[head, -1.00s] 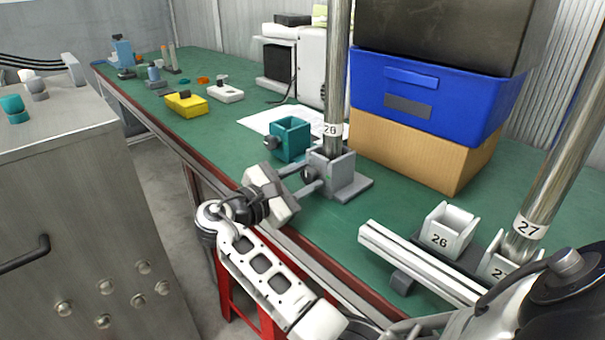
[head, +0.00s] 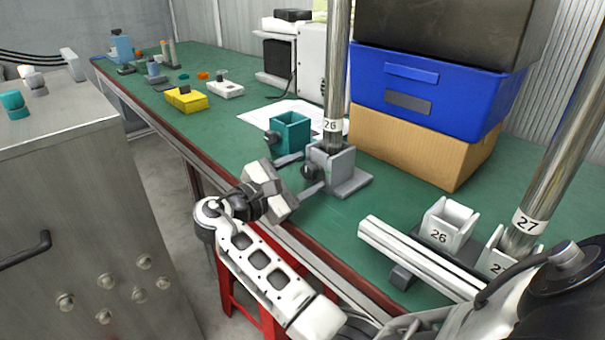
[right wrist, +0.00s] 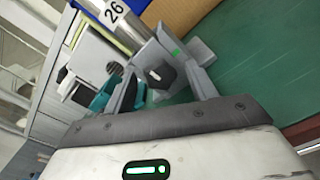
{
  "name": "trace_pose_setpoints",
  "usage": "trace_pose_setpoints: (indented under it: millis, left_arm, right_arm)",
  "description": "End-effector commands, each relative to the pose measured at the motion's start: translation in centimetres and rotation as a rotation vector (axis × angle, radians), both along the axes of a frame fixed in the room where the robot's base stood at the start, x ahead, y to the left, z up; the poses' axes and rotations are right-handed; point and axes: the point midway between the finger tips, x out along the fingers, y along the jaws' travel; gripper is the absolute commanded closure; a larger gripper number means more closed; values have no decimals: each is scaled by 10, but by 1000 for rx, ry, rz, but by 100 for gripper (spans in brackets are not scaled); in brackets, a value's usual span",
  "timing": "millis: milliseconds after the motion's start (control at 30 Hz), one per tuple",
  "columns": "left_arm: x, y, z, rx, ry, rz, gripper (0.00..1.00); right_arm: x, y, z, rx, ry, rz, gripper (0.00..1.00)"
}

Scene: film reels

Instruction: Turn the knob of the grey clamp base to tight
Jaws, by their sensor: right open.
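The grey clamp base (head: 346,180) stands on the green bench and holds an upright steel pole (head: 333,110) labelled 26. Its dark knob (head: 309,171) is on its left face. In the right wrist view the knob (right wrist: 160,76) shows a pale mark, and a small green mark is on the base (right wrist: 166,45) near it. My right gripper (head: 306,173) is open at the knob, with one finger on each side. In the right wrist view a gap shows between the fingers (right wrist: 163,80) and the knob. My left gripper is not in view.
A teal clamp base (head: 292,133) stands just behind the grey one. A white rail (head: 415,258) and a small white holder (head: 447,226) labelled 26 lie to the right, beside a second pole (head: 560,160) labelled 27. A blue crate (head: 430,95) on a cardboard box stands behind.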

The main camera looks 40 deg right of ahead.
Motion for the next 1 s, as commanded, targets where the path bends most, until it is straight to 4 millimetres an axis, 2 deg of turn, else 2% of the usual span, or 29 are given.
trace_pose_setpoints:
  millis: [167,500,600,800,1000]
  left_arm:
    - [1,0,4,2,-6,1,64]
    - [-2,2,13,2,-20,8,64]
    - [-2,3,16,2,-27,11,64]
    - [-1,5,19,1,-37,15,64]
    - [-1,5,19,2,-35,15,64]
  right_arm:
    - [-1,26,1,2,0,4,43]
    - [-8,108,1,4,0,5,43]
    - [-9,127,0,3,2,3,43]
    - [-12,151,0,2,1,2,43]
    - [-12,157,0,1,0,1,43]
